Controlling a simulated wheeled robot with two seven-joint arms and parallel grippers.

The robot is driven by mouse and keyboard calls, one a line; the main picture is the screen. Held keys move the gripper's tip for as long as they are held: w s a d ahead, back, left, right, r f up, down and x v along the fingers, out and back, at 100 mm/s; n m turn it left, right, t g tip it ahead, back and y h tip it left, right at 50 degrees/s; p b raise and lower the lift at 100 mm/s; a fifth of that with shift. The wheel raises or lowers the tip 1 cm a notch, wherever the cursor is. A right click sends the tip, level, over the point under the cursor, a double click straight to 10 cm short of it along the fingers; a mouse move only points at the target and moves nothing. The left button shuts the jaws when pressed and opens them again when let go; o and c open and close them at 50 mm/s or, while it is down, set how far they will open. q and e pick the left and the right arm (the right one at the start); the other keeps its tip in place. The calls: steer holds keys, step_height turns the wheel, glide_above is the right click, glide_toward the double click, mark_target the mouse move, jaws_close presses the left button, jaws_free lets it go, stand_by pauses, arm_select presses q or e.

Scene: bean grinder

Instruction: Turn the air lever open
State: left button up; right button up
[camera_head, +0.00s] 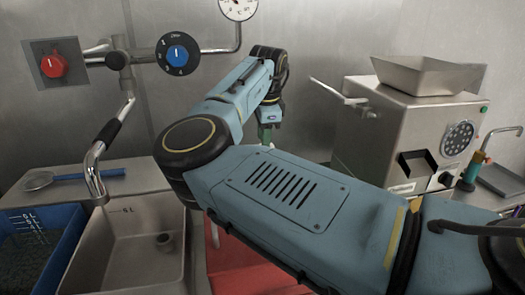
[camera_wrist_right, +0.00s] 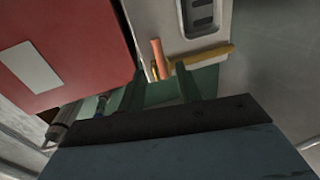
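In the right wrist view, a yellow bar (camera_wrist_right: 207,56) and an orange-pink cylinder (camera_wrist_right: 158,57) sit by a pale panel; I cannot tell for sure whether either is the air lever. My right gripper (camera_wrist_right: 160,88) has two green fingers spread apart, with the cylinder and the bar's near end showing just beyond the gap. I see nothing clearly held. In the head view my right gripper (camera_head: 265,134) points down left of the steel machine (camera_head: 395,135), its fingertips mostly hidden behind my right arm. My left gripper is not in view.
A large red box (camera_wrist_right: 70,50) lies close on the left in the wrist view. In the head view a steel sink (camera_head: 120,245), a curved tap (camera_head: 97,165) and a blue bin (camera_head: 40,235) are at left.

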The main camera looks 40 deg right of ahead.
steer(key=shift+w+d+f, duration=0.1)
steer(key=shift+w+f, duration=0.1)
steer(key=shift+f, duration=0.85)
steer(key=shift+w+d+f, duration=0.1)
steer(key=shift+w+f, duration=0.05)
steer(key=shift+f, duration=0.9)
jaws_close()
